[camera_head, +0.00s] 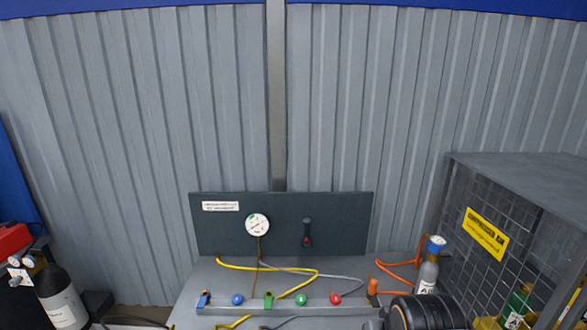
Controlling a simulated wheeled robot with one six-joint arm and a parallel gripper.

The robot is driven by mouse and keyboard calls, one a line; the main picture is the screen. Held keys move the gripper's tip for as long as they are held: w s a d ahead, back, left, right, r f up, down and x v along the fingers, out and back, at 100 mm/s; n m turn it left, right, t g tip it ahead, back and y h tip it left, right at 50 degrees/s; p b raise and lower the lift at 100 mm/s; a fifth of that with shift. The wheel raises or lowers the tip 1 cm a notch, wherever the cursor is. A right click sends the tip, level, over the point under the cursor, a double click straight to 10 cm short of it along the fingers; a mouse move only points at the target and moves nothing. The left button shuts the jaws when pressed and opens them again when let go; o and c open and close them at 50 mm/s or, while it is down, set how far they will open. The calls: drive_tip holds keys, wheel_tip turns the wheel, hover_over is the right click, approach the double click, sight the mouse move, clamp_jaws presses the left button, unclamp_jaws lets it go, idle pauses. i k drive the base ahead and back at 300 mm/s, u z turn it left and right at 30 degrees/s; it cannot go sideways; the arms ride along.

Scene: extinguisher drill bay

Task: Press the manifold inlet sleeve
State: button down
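A grey manifold bar (285,311) runs along the front of the grey bench (200,275). Along it stand a blue fitting (203,300), a blue knob (237,299), a green fitting (269,301), a green knob (302,299), a red knob (336,299) and an orange fitting (373,288) at the right end. I cannot tell which part is the inlet sleeve, or whether it is pressed. A yellow hose (290,270) and a grey hose (345,278) lie on the bench behind the bar. My gripper is not in view.
At right are a blue-topped cylinder (428,272), a black tyre-like object (425,313) and a mesh cage (520,190). A dark cylinder (60,297) stands at left.

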sight(373, 300)
drive_tip(key=k, duration=0.5)
drive_tip(key=u, duration=1.75)
drive_tip(key=k, duration=0.8)
drive_tip(key=z, duration=1.3)
drive_tip(key=i, duration=1)
drive_tip(key=z, duration=0.05)
